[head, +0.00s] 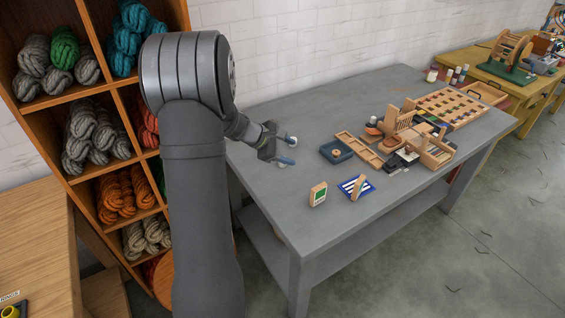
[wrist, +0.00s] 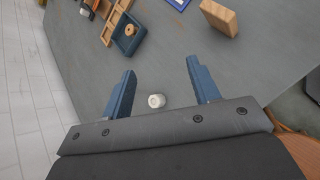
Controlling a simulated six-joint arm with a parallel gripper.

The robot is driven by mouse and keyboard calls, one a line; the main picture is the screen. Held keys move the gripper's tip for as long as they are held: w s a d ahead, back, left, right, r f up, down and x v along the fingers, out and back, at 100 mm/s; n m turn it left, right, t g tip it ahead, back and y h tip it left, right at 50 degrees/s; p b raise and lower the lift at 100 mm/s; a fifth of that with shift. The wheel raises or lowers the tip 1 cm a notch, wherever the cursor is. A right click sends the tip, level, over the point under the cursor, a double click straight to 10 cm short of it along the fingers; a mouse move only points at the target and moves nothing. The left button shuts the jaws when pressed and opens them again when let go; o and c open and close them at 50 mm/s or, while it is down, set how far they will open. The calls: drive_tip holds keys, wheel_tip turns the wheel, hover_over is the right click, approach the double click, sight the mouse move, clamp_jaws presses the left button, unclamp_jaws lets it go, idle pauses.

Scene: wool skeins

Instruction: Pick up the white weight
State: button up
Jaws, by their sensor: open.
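The white weight (wrist: 156,101) is a small pale cylinder on the grey table. In the wrist view it shows between my two blue fingers, nearer their bases in the picture, with grey table visible around it. In the head view a small whitish thing (head: 292,141) by my fingers looks like the same weight, partly hidden. My gripper (wrist: 160,66) is open with nothing held. In the head view my gripper (head: 284,147) is over the left part of the table; its exact height above the weight is hard to tell.
The grey table (head: 260,118) is clear near the weight. A blue tray (head: 345,155), a wooden divided tray (head: 370,158), a green-faced wooden block (head: 318,194) and a blue-white striped piece (head: 347,185) lie to the right. A shelf of wool skeins (head: 72,98) stands at left.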

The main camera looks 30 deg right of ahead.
drive_tip(key=w+a+r+n+t+h, duration=0.3)
drive_tip(key=w+a+n+t+h, duration=0.1)
drive_tip(key=w+a+n, duration=0.6)
drive_tip(key=shift+n, duration=0.3)
drive_tip(key=f, duration=0.3)
drive_tip(key=s+f, duration=0.1)
drive_tip(key=f, duration=0.7)
drive_tip(key=shift+s+d, duration=0.1)
drive_tip(key=shift+s, duration=0.3)
drive_tip(key=shift+d+f, duration=0.15)
drive_tip(key=shift+f, duration=0.1)
drive_tip(key=x, duration=1.1)
drive_tip(key=shift+w+d+f, duration=0.15)
drive_tip(key=shift+d+f, duration=0.05)
drive_tip(key=shift+f, duration=0.05)
drive_tip(key=shift+w+x, duration=0.2)
drive_tip(key=shift+x, duration=1.2)
drive_tip(key=shift+w+x, duration=0.15)
drive_tip(key=shift+x, duration=1.2)
drive_tip(key=shift+a+f, duration=0.1)
drive_tip(key=shift+f, duration=0.05)
drive_tip(key=c, duration=1.2)
